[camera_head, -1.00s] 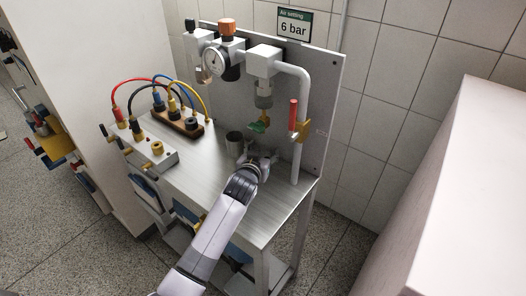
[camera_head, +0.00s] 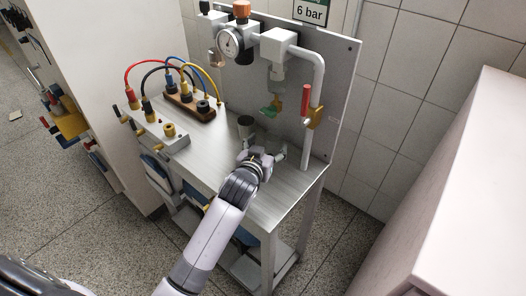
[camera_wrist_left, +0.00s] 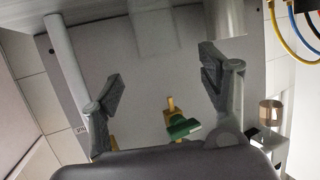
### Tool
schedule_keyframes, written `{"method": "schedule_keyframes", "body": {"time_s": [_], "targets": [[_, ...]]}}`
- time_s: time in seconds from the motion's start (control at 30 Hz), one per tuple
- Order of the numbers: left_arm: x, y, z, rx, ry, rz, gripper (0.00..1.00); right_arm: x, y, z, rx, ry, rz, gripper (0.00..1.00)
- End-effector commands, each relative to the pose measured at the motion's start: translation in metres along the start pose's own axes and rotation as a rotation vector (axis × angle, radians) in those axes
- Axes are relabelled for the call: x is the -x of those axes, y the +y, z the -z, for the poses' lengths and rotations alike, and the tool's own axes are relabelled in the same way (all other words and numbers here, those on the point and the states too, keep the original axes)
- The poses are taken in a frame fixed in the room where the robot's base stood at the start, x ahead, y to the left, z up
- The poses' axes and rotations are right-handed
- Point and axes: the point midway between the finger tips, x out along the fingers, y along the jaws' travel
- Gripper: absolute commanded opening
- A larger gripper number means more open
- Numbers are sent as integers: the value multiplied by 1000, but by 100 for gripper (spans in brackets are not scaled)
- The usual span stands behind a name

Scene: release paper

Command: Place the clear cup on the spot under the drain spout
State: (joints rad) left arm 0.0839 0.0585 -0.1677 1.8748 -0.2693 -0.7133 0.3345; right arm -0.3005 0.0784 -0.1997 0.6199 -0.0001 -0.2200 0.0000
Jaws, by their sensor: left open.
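My left gripper (camera_head: 267,154) is open above the front part of the steel bench, below the green-handled drain valve (camera_head: 270,106). In the left wrist view its two fingers (camera_wrist_left: 160,85) are spread wide, with the drain valve (camera_wrist_left: 183,125) beyond them. A grey cylinder, likely the same container, shows in the wrist view (camera_wrist_left: 225,18). I cannot clearly make out a clear cup; a faint pale patch shows between the fingers. The spot under the spout is largely hidden by the gripper.
A vertical white pipe with a red-handled valve (camera_head: 306,100) stands right of the gripper. A back panel (camera_head: 340,90) closes off the rear. Coloured hoses and a wooden block (camera_head: 189,106) occupy the left. The bench's front left (camera_head: 205,160) is bare.

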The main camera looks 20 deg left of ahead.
Motion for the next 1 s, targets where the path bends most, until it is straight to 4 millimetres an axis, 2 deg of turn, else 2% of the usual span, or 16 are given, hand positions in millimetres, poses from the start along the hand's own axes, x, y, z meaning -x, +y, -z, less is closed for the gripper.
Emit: {"method": "schedule_keyframes", "body": {"time_s": [0.1, 0.3, 1.0], "targets": [[21, 0, 0, 2, 0, 0, 69, 0, 1, 0, 1, 0, -1, 40], [40, 0, 0, 0, -1, 1, 69, 0, 2, 0, 1, 0, -3, 40], [43, 0, 0, 0, -1, 0, 69, 0, 3, 3, 1, 5, -3, 40]]}}
